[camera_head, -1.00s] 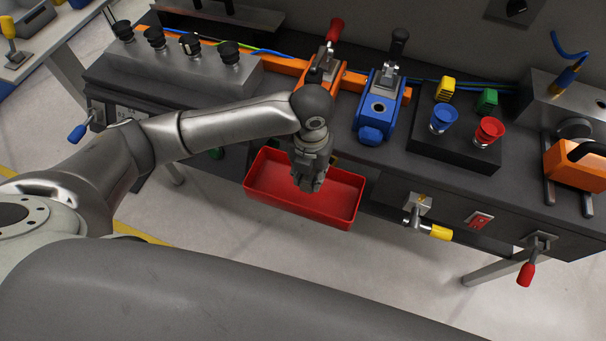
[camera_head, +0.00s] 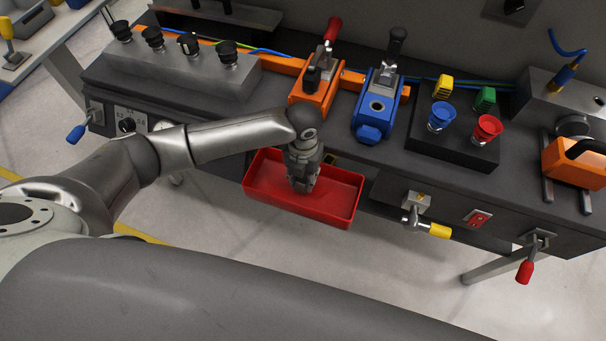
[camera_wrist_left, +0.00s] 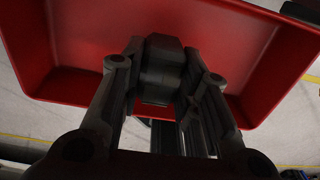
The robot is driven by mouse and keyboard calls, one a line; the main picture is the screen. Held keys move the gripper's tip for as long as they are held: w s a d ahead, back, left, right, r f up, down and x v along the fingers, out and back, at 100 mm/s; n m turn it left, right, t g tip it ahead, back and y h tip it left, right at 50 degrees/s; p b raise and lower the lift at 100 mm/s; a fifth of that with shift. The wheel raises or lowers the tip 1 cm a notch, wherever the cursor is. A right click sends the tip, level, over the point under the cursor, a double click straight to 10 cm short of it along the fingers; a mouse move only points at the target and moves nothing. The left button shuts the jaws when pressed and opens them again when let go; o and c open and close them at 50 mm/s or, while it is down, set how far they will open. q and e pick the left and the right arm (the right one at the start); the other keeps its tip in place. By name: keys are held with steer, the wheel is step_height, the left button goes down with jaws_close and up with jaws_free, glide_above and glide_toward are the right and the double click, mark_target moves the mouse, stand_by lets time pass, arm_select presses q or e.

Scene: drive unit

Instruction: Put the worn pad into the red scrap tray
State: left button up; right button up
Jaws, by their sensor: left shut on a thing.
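The red scrap tray (camera_head: 335,208) hangs at the front edge of the bench in the head view. My left gripper (camera_head: 303,187) points down over the tray's left-middle part. In the left wrist view the gripper (camera_wrist_left: 160,95) is shut on a dark grey block, the worn pad (camera_wrist_left: 162,68). The tray's red floor and walls (camera_wrist_left: 225,40) lie behind the pad in that view. Whether the pad touches the tray floor I cannot tell. The pad is hidden by the gripper in the head view. My right gripper is not in view.
An orange clamp unit (camera_head: 308,92) and a blue clamp unit (camera_head: 377,112) stand on the bench behind the tray. A valve with a yellow handle (camera_head: 440,231) sticks out of the bench front to the tray's right. Floor in front of the tray is clear.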

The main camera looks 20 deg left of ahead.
arm_select(q)
steer(key=o, duration=1.1)
steer(key=shift+f, duration=0.1)
steer(key=shift+o, duration=0.2)
step_height(320, 180, up, 12)
steer(key=shift+r, duration=0.2)
